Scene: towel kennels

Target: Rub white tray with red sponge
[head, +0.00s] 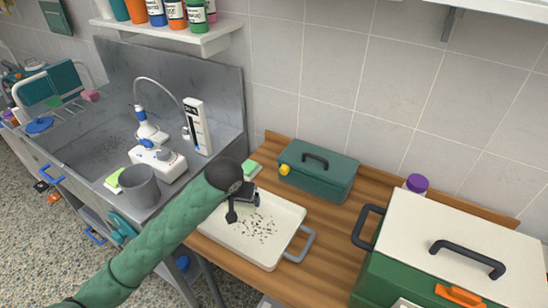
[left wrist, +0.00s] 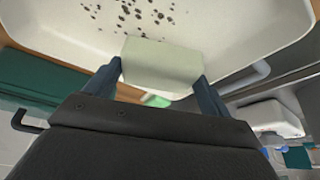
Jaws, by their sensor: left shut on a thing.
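The white tray (head: 285,215) lies on the wooden counter, with dark specks scattered over its floor; its floor also fills the top of the left wrist view (left wrist: 230,25). My left gripper (head: 250,201) is over the tray's upper left part. In the left wrist view its fingers (left wrist: 162,72) are shut on a pale cream block (left wrist: 160,62), perhaps a sponge; no red shows on it. The block is close to the tray floor, but I cannot tell if it touches. A small pink-red block (head: 90,95) lies by the sink's dish rack. My right gripper is not in view.
A teal toolbox (head: 318,170) stands at the back, and a large green case with a white lid (head: 460,235) stands at the right. A grey cup (head: 140,187) stands by the sink at the left.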

